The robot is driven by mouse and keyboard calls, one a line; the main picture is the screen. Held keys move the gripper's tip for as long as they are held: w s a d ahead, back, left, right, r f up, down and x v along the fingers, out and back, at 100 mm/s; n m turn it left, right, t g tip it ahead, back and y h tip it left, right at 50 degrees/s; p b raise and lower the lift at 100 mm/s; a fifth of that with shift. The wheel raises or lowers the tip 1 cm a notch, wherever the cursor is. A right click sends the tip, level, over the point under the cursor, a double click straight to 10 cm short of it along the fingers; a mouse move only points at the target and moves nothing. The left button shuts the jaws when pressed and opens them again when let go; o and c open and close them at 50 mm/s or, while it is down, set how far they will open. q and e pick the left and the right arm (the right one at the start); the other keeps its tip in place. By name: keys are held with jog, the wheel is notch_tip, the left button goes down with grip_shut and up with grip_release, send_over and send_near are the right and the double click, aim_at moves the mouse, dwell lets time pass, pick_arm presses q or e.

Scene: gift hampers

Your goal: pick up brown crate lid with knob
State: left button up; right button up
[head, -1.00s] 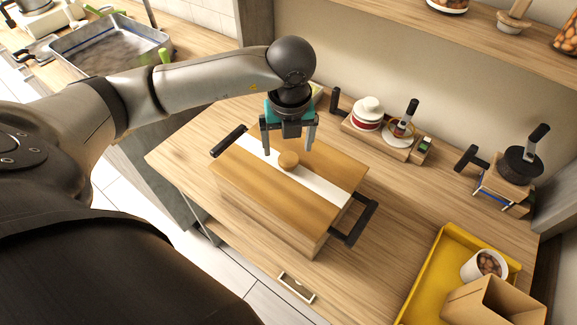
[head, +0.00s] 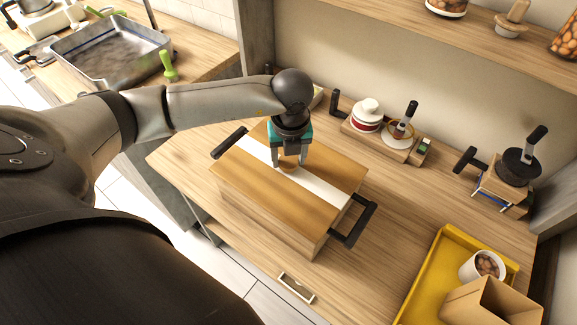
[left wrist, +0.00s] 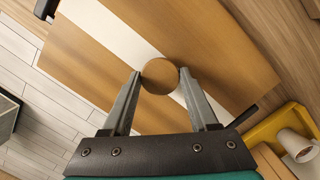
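The brown crate lid (head: 245,182) lies flat on top of the wooden crate (head: 262,222), with a white stripe across its middle. Its round wooden knob (head: 288,169) stands on the stripe, partly hidden by my left gripper (head: 289,163). The gripper points down with one finger on each side of the knob. In the left wrist view the knob (left wrist: 160,76) fills the gap between the fingertips, which appear to touch it. My right gripper is not in view.
Black handles (head: 353,222) stick out at the crate's ends. A yellow tray (head: 424,285) with a white cup (head: 482,266) is at the right. Small wooden stands with a red-and-white jar (head: 367,116) and a dark pot (head: 521,166) stand along the wall.

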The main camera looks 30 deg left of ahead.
pick_arm(q)
grip_shut()
jog(key=shift+r, duration=0.1)
dwell(0.5)
